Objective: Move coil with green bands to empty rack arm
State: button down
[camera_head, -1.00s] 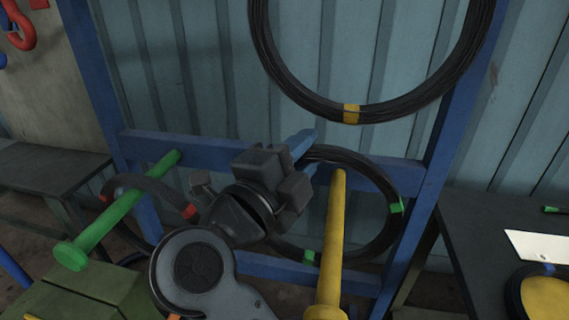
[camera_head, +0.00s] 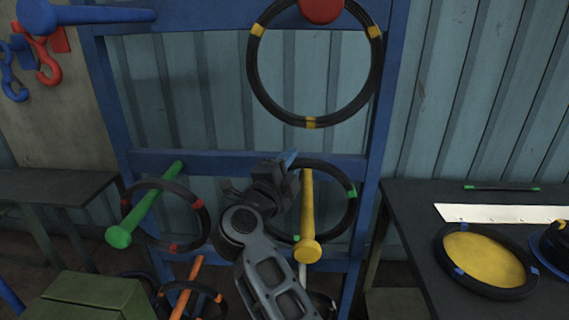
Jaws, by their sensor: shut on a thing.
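The black coil with green bands (camera_head: 352,208) is in front of the blue rack's middle bar, right of my gripper. Green bands show on its right and lower left. The yellow rack arm (camera_head: 307,213) crosses the coil's opening and points toward me; I cannot tell whether the coil rests on it. My gripper (camera_head: 289,166) is at the coil's upper left and is shut on it; my own wrist hides the contact and the coil's left side. The blue rack arm (camera_head: 95,15) at top left has no coil on its visible part.
The green arm (camera_head: 146,208) carries a coil with red bands (camera_head: 203,215). A yellow-banded coil (camera_head: 257,82) hangs from the red-ended arm (camera_head: 321,8). An orange-banded coil (camera_head: 216,298) is at the bottom. A dark table (camera_head: 405,215) is at right, a green box (camera_head: 95,300) at lower left.

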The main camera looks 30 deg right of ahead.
jog(key=shift+s+d+f+b, duration=0.15)
jog(key=shift+d+f+b, duration=0.05)
jog(key=shift+f+b, duration=0.6)
jog(key=s+a, duration=0.8)
jog(key=s, duration=0.4)
jog(key=s+a+r, duration=0.1)
jog(key=s+a, duration=0.8)
jog(key=s, duration=0.3)
jog(key=shift+a+p, duration=0.15)
jog(key=shift+p, duration=0.2)
